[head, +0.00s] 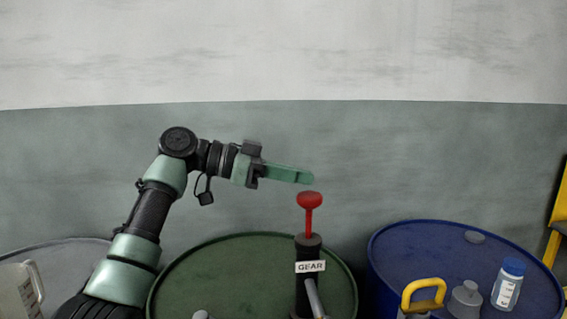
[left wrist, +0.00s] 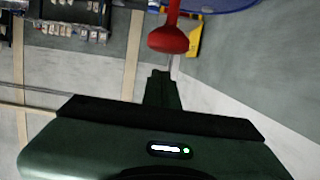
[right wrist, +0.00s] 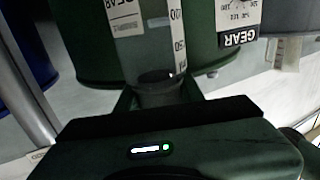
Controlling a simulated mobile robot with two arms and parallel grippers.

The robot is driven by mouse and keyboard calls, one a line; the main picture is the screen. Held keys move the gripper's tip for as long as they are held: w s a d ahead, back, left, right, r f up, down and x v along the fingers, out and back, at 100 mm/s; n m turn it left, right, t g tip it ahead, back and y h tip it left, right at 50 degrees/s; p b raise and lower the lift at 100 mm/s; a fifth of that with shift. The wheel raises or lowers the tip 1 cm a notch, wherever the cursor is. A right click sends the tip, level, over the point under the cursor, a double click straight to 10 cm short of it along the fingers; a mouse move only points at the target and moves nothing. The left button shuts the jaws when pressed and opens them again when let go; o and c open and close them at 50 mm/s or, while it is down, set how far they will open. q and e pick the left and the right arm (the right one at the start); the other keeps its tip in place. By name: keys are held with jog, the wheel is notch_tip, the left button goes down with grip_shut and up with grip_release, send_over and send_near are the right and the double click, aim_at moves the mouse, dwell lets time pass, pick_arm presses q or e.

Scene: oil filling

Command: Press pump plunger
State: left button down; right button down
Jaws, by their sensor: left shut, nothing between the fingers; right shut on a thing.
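The pump has a red plunger knob (head: 309,200) on a red rod, raised above a black pump body (head: 307,262) labelled GEAR, on a green drum (head: 225,275). My left gripper (head: 306,178) is shut and empty, its fingertips just above and slightly left of the knob. In the left wrist view the red knob (left wrist: 168,40) lies just beyond the closed fingertips (left wrist: 161,75), with a small gap visible.
A pale jug (head: 18,290) stands at far left on a grey drum.

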jog(key=shift+a, duration=0.1)
pick_arm(q)
jog(key=shift+a+f, duration=0.1)
jog(key=shift+f, duration=0.8)
